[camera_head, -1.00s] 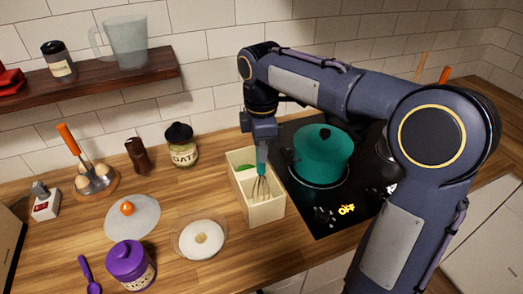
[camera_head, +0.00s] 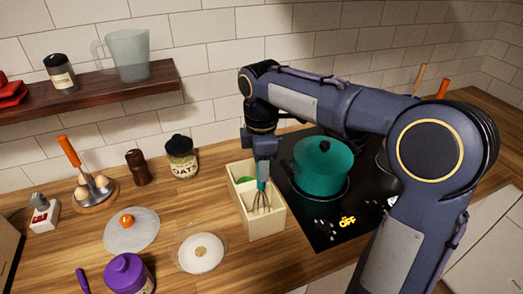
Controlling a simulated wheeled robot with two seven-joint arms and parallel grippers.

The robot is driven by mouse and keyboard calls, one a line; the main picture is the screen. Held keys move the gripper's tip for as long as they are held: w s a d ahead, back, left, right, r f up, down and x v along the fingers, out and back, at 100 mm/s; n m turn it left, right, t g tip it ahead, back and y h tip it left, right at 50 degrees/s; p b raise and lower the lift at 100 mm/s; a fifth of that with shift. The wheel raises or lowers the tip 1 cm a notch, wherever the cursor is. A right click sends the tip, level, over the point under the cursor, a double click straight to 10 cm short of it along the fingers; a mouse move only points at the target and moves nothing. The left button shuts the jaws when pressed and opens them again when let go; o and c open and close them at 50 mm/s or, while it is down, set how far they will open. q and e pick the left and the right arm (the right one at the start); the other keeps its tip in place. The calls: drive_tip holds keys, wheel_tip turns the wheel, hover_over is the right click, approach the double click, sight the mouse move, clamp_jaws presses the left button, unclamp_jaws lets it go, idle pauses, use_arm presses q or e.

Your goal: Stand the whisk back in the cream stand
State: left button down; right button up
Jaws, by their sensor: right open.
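The whisk (camera_head: 262,201) has a teal handle and thin wire loops. It stands upright in the front compartment of the cream stand (camera_head: 266,225), a box with more than one compartment on the counter. My right gripper (camera_head: 262,178) points down over the stand, at the top of the whisk handle. Its jaws are open around or beside the handle; the overlap hides which. A green thing (camera_head: 245,180) lies in the back compartment. My left gripper is not in view.
A teal pot (camera_head: 322,172) with a lid sits on the black cooktop (camera_head: 325,222) right of the stand. A white round dish (camera_head: 202,253), a glass lid (camera_head: 131,231) and an oat jar (camera_head: 181,158) are to the left. A shelf (camera_head: 90,88) hangs at the upper left.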

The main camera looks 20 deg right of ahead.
wheel_tip(320, 180, up, 12)
drive_tip(key=shift+r+p, duration=0.1)
drive_tip(key=shift+p, duration=0.2)
drive_tip(key=s+f+m+t+y, duration=0.2)
drive_tip(key=s+f+m, duration=0.6)
drive_tip(key=s, duration=0.2)
drive_tip(key=s+a+f+m+t+y, duration=0.1)
drive_tip(key=s+f+m+t, duration=0.2)
drive_tip(key=s+f+m, duration=0.5)
drive_tip(key=s+f, duration=0.1)
drive_tip(key=s, duration=0.2)
drive_tip(key=shift+s+a+m+t+y, duration=0.15)
drive_tip(key=shift+s+m+t+y, duration=0.15)
drive_tip(key=shift+m+y, duration=0.1)
